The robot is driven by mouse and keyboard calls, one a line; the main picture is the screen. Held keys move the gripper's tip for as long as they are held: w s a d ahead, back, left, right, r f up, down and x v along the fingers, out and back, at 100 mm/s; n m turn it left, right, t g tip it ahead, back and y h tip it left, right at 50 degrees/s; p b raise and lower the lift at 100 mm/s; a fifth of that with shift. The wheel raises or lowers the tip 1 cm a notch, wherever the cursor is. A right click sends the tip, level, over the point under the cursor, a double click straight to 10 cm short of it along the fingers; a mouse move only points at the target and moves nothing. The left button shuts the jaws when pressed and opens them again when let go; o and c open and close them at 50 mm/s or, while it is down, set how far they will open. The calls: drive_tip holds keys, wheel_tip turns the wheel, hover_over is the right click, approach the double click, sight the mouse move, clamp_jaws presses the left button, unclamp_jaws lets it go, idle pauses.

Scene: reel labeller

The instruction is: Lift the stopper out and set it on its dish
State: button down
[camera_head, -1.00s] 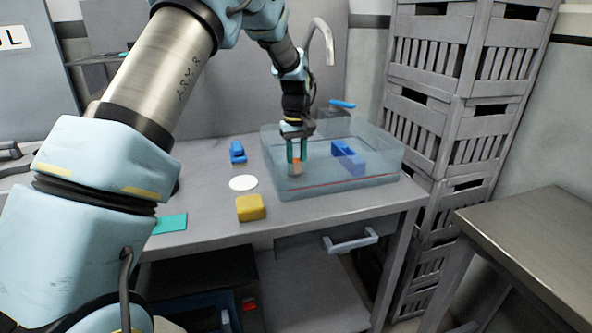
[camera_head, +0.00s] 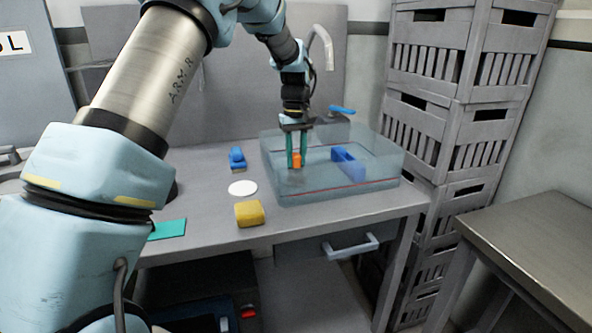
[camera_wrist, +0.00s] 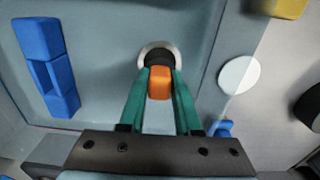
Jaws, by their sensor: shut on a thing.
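The stopper has an orange grip (camera_head: 297,159) and a black lower part (camera_wrist: 158,57). It is inside the clear bluish basin (camera_head: 345,193). My gripper (camera_head: 296,163) reaches down into the basin, its green fingers shut on the orange grip, as the wrist view (camera_wrist: 160,84) shows. The black part overlaps a pale drain ring (camera_wrist: 144,51) on the basin floor. I cannot tell whether it is clear of the hole. The dish, a flat white disc (camera_head: 243,188), lies empty on the table left of the basin; it also shows in the wrist view (camera_wrist: 239,75).
A blue block (camera_head: 348,160) lies in the basin, right of my gripper. A yellow sponge-like block (camera_head: 249,213), a blue item (camera_head: 237,158) and a teal pad (camera_head: 167,228) are on the table (camera_head: 205,205). Grey crates (camera_head: 455,120) are stacked at right. The basin's walls surround my fingers.

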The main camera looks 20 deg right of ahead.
sight(296, 154)
wheel_tip(296, 154, up, 7)
drive_tip(key=shift+f, duration=0.15)
wheel_tip(296, 154, up, 7)
drive_tip(key=p, duration=0.5)
drive_tip(key=shift+p, duration=0.35)
drive_tip(key=shift+f, duration=0.1)
